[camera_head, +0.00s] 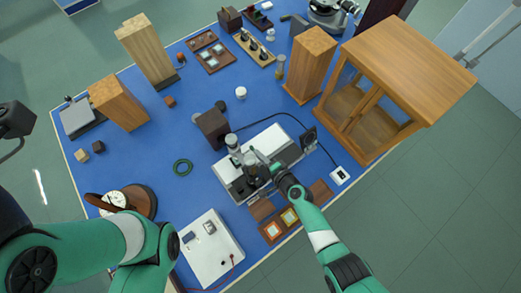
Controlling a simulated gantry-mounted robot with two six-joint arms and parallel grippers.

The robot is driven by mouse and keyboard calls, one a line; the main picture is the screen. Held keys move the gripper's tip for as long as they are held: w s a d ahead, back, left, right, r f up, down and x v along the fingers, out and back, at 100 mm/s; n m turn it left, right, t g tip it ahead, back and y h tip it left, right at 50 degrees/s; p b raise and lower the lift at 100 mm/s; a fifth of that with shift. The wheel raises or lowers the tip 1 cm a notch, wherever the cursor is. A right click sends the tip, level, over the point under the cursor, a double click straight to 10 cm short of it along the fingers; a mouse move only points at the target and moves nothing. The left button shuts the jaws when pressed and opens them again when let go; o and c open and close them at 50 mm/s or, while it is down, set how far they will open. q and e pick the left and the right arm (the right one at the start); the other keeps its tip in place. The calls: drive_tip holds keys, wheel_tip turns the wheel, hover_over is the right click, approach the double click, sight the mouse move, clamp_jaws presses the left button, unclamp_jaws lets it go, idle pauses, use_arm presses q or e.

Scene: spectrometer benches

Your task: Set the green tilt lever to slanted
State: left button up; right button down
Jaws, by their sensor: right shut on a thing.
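A white and dark instrument (284,141) with an upright grey tube stands on the blue bench, near its middle. My right gripper (260,167) reaches over it from the lower right and is shut on a small part at its dark front section. I cannot make out the green tilt lever; the gripper and wrist cover that spot, so its angle cannot be read. My left arm (90,252) comes in at the lower left, and its gripper is not in view.
A dark brown block (212,128) stands close behind the instrument. A wooden cabinet (390,75) is to its right. A white box with leads (208,255) lies in front.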

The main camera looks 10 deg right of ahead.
drive_tip(key=c, duration=1.2)
unclamp_jaws()
drive_tip(key=shift+s+r, duration=0.1)
drive_tip(key=shift+s+d+r+p, duration=0.2)
drive_tip(key=shift+s+r+p, duration=0.1)
drive_tip(key=shift+p, duration=0.15)
drive_tip(key=p+v, duration=0.4)
drive_tip(key=v, duration=0.6)
drive_tip(key=shift+s+p, duration=0.3)
drive_tip(key=shift+p, duration=0.1)
drive_tip(key=shift+d, duration=0.1)
